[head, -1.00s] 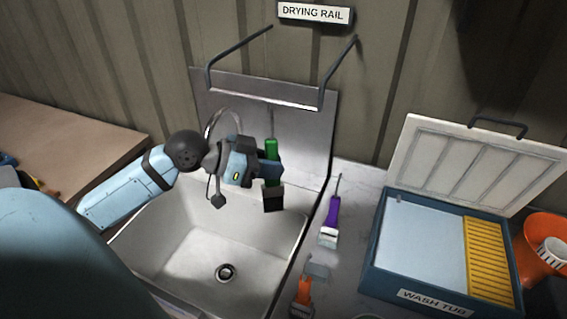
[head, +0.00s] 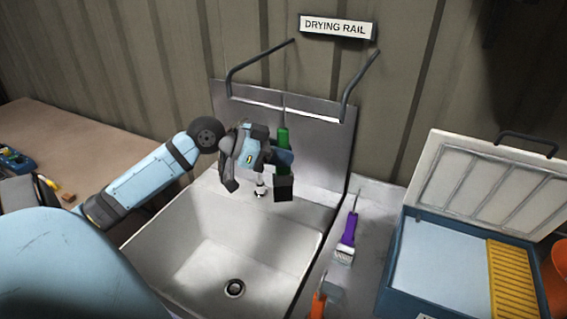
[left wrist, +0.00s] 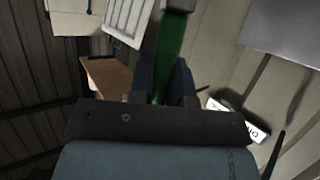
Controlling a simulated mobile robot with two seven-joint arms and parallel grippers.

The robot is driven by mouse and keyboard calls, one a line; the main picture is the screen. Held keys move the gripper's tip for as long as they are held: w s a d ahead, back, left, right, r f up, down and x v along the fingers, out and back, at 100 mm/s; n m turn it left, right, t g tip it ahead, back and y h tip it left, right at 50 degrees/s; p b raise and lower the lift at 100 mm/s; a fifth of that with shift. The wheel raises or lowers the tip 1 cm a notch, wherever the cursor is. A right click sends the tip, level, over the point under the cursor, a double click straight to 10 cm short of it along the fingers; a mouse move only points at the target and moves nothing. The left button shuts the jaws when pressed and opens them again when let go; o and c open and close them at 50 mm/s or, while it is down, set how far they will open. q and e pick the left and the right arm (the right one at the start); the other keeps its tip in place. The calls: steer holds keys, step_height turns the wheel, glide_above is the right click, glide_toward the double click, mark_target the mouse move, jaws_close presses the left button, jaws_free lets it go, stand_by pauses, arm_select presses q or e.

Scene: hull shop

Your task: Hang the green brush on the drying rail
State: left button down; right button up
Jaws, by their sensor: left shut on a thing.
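The green brush (head: 282,136) is held in my left gripper (head: 283,157), with its green handle pointing up and its dark head (head: 283,188) hanging down over the back of the sink. In the left wrist view the green handle (left wrist: 171,50) stands between the fingers. The drying rail (head: 285,105) is on the wall above the sink, with two dark arms sloping up to the wall and a pale bar across the front. The brush is below and in front of this bar, apart from it. My right gripper is not in view.
The sink (head: 190,255) lies below the gripper. A purple brush (head: 348,230) and an orange brush (head: 318,303) lie on the counter to its right. The open wash tub (head: 440,275) stands further right. A sign (head: 338,27) hangs above the rail.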

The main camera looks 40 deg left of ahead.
arm_select(q)
steer(key=shift+w+a+f+b, duration=0.4)
steer(key=shift+a+f+b, duration=0.1)
steer(key=shift+f+b, duration=0.2)
steer(key=shift+w+a+f+b, duration=0.4)
steer(key=shift+f+b, duration=0.2)
steer(key=shift+f, duration=0.2)
steer(key=c, duration=1.1)
jaws_free()
steer(key=shift+o, duration=0.6)
steer(key=shift+s+a, duration=0.1)
